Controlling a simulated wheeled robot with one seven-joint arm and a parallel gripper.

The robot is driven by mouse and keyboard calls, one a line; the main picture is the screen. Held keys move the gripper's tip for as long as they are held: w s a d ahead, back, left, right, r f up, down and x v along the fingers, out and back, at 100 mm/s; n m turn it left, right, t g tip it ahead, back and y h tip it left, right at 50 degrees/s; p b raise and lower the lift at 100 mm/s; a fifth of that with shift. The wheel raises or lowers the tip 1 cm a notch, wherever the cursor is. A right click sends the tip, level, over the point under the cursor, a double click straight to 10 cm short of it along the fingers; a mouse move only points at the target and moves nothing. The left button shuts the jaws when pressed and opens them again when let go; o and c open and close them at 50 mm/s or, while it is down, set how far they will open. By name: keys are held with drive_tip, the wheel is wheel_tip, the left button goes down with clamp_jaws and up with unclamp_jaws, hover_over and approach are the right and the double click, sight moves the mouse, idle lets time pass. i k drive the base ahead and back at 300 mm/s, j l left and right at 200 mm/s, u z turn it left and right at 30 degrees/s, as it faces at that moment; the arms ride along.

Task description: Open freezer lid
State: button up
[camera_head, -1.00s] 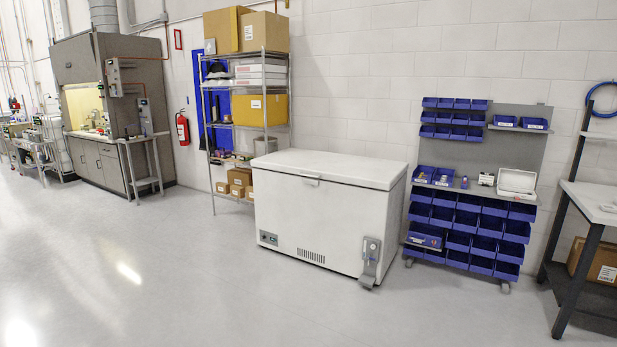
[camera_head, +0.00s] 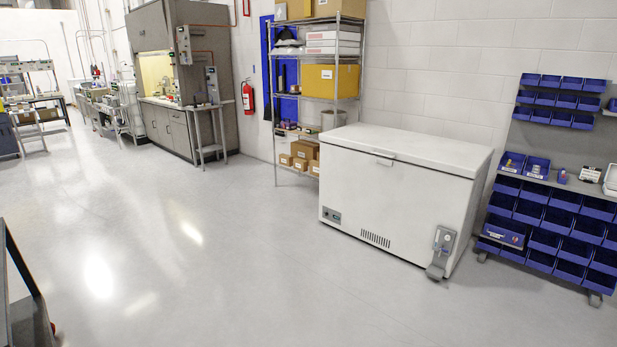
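A white chest freezer (camera_head: 385,205) stands against the back wall, right of the middle in the head view. Its lid (camera_head: 415,148) is closed and lies flat on the body. A small handle (camera_head: 384,161) sits at the front edge of the lid, near its middle. A grey device (camera_head: 441,252) is at the lower right corner of the freezer's front. My gripper does not show in this view.
A wire shelf (camera_head: 318,60) with boxes stands left of the freezer. A rack of blue bins (camera_head: 562,215) stands to its right. A dark-framed piece (camera_head: 22,290) shows at the lower left edge. The grey floor (camera_head: 230,255) before the freezer is clear.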

sight(465, 159)
drive_tip(key=i, duration=2.6)
drive_tip(key=i+z, duration=0.1)
drive_tip(key=i, duration=0.5)
drive_tip(key=i+j+z, duration=0.1)
drive_tip(key=i, duration=0.5)
drive_tip(key=i+j+z, duration=0.1)
drive_tip(key=i, duration=0.45)
drive_tip(key=i+j+z, duration=0.1)
drive_tip(key=i+j, duration=0.15)
drive_tip(key=i, duration=0.35)
